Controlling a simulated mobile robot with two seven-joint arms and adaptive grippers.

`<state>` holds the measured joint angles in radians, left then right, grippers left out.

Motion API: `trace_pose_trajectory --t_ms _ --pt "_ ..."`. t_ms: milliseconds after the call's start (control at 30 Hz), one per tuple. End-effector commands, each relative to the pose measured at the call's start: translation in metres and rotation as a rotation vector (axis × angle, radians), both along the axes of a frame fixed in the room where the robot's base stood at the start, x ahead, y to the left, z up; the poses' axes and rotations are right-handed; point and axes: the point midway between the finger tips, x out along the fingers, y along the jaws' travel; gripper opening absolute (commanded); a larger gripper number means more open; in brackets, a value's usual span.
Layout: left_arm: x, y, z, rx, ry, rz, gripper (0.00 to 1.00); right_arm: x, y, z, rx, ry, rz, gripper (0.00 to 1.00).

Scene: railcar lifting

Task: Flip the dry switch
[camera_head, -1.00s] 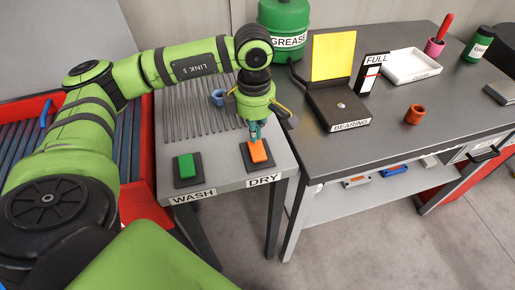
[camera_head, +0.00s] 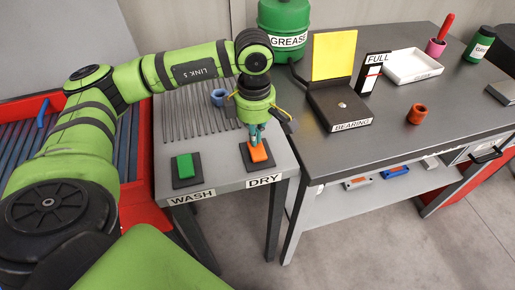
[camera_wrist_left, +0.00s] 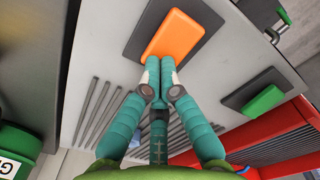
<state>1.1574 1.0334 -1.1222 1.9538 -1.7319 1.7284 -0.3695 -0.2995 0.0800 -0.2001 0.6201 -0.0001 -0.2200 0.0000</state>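The dry switch is an orange rocker (camera_head: 260,152) on a dark plate, above the DRY label (camera_head: 264,181) on the grey side table. My left gripper (camera_head: 257,138) points down at the rocker's far end. In the left wrist view its teal fingertips (camera_wrist_left: 160,82) are together with nothing between them, right at the edge of the orange rocker (camera_wrist_left: 172,37). I cannot tell whether they touch it. The green wash switch (camera_head: 186,166) is to the left, above the WASH label (camera_head: 192,196). My right gripper is not in view.
A blue ring (camera_head: 218,97) lies on the ribbed rack behind the switches. A green grease drum (camera_head: 284,28) stands behind my gripper. The bearing stand (camera_head: 338,107) is on the dark workbench to the right. A red washing bin (camera_head: 142,190) is at the left.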

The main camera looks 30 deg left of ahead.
Motion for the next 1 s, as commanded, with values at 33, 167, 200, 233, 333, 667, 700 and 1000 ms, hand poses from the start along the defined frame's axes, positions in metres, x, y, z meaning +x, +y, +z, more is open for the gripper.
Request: trace_pose_trajectory --t_ms 33,167,200,233,333,667,700,1000 --pt "0.000 0.000 -0.002 0.000 0.001 -0.001 0.00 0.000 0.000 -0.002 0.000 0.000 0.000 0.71" --pt "0.000 0.000 -0.004 0.000 0.001 -0.001 0.00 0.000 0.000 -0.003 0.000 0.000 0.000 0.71" --pt "0.000 0.000 -0.004 0.000 0.001 -0.001 0.00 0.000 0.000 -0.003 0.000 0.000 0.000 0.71" --pt "0.000 0.000 -0.003 0.000 0.001 -0.001 0.00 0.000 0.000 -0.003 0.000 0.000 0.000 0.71" --pt "0.000 0.000 -0.001 -0.001 0.002 -0.001 0.00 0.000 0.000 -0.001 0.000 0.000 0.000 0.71" --pt "0.000 0.000 0.024 -0.001 -0.001 -0.001 0.00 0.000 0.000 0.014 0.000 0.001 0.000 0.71" --pt "0.000 -0.001 0.027 -0.002 -0.002 -0.001 0.00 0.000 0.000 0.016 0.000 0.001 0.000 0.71" --pt "0.000 0.000 0.051 -0.001 -0.001 -0.001 0.00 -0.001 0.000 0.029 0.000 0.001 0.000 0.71"
